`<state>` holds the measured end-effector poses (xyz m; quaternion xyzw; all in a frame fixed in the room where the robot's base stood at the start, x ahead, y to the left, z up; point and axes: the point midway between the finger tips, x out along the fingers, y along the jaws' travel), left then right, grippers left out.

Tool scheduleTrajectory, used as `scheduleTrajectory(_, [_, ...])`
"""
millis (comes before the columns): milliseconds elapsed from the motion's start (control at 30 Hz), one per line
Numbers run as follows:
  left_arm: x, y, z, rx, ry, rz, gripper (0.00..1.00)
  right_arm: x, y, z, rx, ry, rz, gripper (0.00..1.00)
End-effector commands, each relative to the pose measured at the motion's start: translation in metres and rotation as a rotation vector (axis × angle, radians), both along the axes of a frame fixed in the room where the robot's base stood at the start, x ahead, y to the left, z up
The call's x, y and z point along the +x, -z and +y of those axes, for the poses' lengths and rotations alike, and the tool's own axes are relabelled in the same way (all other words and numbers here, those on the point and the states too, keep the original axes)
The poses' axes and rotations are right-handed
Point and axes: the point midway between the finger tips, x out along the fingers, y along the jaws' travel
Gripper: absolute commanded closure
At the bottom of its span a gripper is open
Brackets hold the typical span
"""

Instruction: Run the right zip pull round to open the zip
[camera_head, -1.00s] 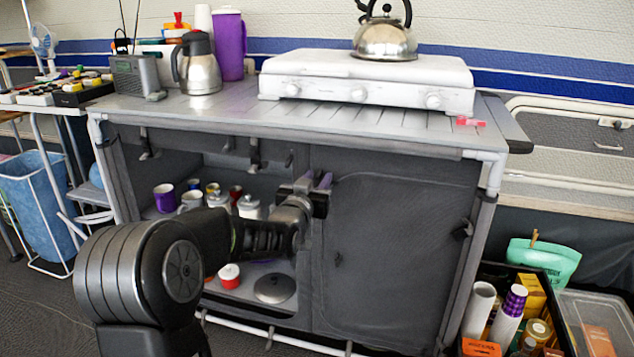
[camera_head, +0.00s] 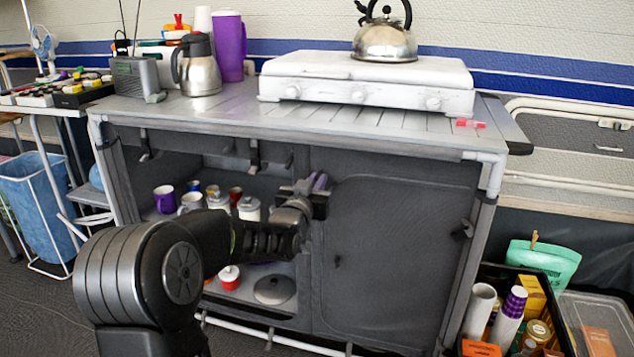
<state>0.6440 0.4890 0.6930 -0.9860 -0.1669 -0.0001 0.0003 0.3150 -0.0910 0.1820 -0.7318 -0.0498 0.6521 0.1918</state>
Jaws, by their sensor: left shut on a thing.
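The grey fabric cupboard stands under the worktop. Its right door panel (camera_head: 395,255) hangs flat and covers the right compartment, with a curved zip seam along its edge. My left gripper (camera_head: 318,184) is at the panel's upper left corner, by the seam, with its purple-tipped fingers closed. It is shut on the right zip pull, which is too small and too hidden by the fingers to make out. My left arm crosses in front of the open left compartment. My right gripper is not in view.
The left compartment holds mugs, white canisters (camera_head: 249,208), a red pot (camera_head: 229,278) and a round lid (camera_head: 275,289). A stove (camera_head: 366,86) with a kettle (camera_head: 385,40) stands on the worktop. A filled crate (camera_head: 513,275) is on the floor at right.

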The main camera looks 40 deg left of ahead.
Motion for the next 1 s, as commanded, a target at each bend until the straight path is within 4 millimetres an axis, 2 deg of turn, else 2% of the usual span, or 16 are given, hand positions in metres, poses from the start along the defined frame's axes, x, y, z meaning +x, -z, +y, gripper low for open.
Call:
scheduleTrajectory(767, [0.000, 0.000, 0.000, 0.000, 0.000, 0.000, 1.00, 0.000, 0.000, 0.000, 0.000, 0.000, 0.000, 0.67])
scheduleTrajectory(1000, [0.004, 0.000, -0.013, -0.002, 0.003, 0.002, 1.00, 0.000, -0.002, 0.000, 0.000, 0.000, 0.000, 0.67])
